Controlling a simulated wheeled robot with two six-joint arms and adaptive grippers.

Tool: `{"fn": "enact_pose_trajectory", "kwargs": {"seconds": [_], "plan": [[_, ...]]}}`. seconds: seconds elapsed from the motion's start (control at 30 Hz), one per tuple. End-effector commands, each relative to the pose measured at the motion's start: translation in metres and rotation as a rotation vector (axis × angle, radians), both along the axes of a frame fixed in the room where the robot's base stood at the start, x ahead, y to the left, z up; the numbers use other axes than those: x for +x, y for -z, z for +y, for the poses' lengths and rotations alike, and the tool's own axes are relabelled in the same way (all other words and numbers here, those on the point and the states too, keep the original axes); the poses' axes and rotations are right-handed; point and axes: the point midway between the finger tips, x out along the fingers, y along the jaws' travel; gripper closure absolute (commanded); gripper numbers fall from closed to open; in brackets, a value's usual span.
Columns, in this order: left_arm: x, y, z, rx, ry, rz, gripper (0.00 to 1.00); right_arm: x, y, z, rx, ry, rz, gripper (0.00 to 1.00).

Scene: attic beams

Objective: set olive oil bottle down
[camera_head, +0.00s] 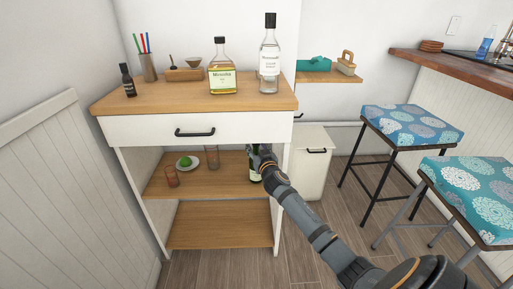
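A dark green bottle with a pale label, which I take as the olive oil bottle (254,175), stands upright at the right end of the middle shelf (225,182) of the white cabinet. My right gripper (257,157) reaches in from the lower right and is closed around the bottle's upper part, hiding some of it. The bottle's base is at shelf level; I cannot tell whether it touches the wood. My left gripper is not in view.
The same shelf holds a green fruit on a plate (187,164), a reddish glass (172,176) and a clear glass (213,157). Bottles, a pen cup (149,68) and a wooden tray (185,75) stand on top. The lower shelf (220,225) is empty. Stools (410,124) stand at right.

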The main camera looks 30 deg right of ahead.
Motion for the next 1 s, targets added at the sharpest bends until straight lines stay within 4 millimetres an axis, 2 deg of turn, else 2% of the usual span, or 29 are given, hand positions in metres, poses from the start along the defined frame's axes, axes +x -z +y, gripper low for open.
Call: {"fn": "enact_pose_trajectory", "kwargs": {"seconds": [0.33,0.47,0.7,0.83,1.0], "plan": [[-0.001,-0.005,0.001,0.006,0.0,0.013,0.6,-0.002,-0.004,0.001,-0.001,0.0,0.001,0.52],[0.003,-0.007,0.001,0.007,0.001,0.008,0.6,-0.026,-0.002,0.008,-0.004,-0.003,0.003,0.52],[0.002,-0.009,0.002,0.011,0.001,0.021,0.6,-0.083,-0.003,0.026,-0.004,-0.002,0.004,0.52],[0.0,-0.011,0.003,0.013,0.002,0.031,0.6,-0.103,-0.004,0.033,-0.004,-0.002,0.003,0.52],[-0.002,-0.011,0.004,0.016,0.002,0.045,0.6,-0.115,-0.004,0.036,0.0,0.0,0.001,0.52]]}}
